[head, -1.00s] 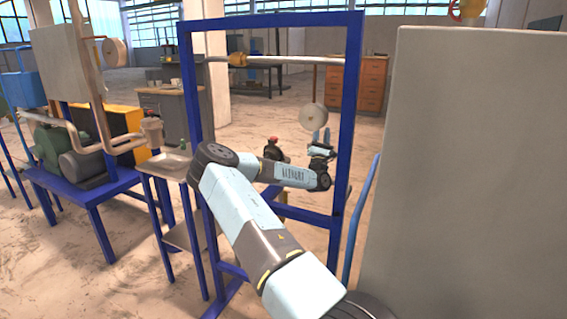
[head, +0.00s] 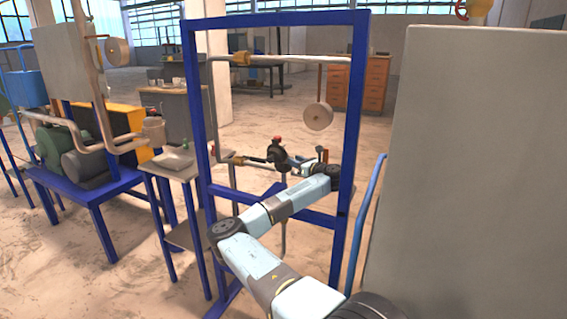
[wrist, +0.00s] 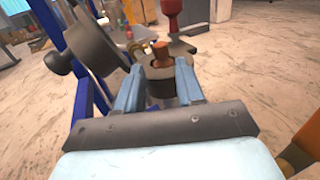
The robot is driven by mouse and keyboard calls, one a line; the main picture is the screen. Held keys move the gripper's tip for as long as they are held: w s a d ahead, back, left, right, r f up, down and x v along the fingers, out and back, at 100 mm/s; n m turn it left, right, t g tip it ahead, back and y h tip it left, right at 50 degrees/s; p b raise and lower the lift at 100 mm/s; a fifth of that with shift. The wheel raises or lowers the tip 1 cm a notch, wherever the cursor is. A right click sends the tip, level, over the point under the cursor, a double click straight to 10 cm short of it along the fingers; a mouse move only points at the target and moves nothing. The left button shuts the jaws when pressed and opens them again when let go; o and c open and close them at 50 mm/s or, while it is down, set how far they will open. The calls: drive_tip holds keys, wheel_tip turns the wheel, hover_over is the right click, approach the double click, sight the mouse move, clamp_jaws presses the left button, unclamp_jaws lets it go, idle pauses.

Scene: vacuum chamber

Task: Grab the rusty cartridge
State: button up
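A rusty brown, short cylindrical piece, likely the cartridge (wrist: 160,50), stands up from a dark round fitting in the wrist view, near the top centre. My gripper (wrist: 160,68) has its two blue fingers apart, one on each side of this fitting. I cannot tell whether they touch it. In the head view my gripper (head: 295,167) is at the dark valve assembly (head: 278,155) on the lower pipe inside the blue frame.
The blue frame (head: 359,110) surrounds the work spot. A round pale disc (head: 318,117) hangs above my wrist. In the wrist view a dark round part (wrist: 88,38) is close on the left and a red handle (wrist: 172,8) is behind. A large grey panel (head: 470,170) blocks the right.

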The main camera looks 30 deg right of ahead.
sight(284, 159)
drive_tip(key=shift+x, duration=3.4)
drive_tip(key=shift+c, duration=0.2)
clamp_jaws()
